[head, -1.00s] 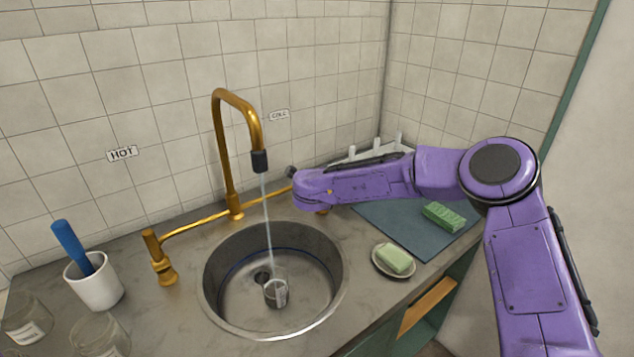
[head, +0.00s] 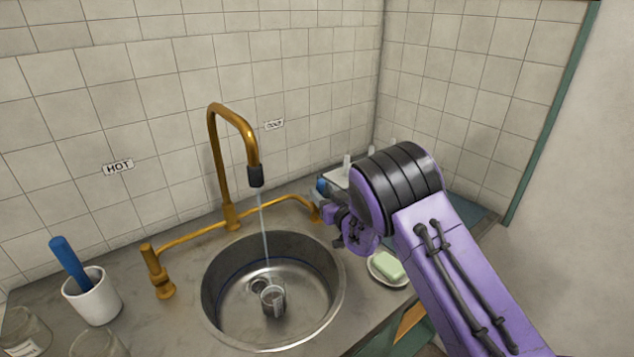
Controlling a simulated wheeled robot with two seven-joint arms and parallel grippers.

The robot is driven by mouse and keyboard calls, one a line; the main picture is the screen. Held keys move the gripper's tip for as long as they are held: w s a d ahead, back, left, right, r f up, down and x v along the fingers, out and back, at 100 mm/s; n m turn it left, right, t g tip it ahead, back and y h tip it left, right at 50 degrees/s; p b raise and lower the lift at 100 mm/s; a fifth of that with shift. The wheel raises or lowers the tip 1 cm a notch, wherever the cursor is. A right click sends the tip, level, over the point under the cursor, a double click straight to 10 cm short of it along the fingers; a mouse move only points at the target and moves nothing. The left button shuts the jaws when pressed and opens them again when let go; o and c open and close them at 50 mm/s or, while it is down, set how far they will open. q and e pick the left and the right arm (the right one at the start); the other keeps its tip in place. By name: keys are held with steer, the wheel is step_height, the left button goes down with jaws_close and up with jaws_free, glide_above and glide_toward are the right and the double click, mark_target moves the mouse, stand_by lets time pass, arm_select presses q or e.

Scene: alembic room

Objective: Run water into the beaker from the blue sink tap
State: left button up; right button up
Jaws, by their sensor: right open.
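The gold tap (head: 232,160) has a dark nozzle. A thin stream of water (head: 264,225) runs from it down toward the small clear beaker (head: 272,301). The beaker stands upright in the round steel sink (head: 333,297), next to the drain; I cannot make out its water level. The blue tap handle (head: 322,186) shows at the right end of the gold pipe, behind my right gripper. My right gripper (head: 339,226) is open and apart from the handle, just right of the sink rim. My left gripper is out of view.
The gold handle (head: 152,262) under the HOT label (head: 118,167) stands left of the sink. A white cup (head: 94,298) with a blue-handled tool and glass jars (head: 22,332) are at the left. A soap dish (head: 388,268) lies right of the sink, close under my right arm.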

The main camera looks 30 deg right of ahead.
mark_target(317, 185)
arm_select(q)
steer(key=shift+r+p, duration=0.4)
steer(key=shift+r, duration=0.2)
arm_select(e)
steer(key=w, duration=0.5)
jaws_close()
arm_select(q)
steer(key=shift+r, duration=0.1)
arm_select(e)
steer(key=shift+d, duration=0.15)
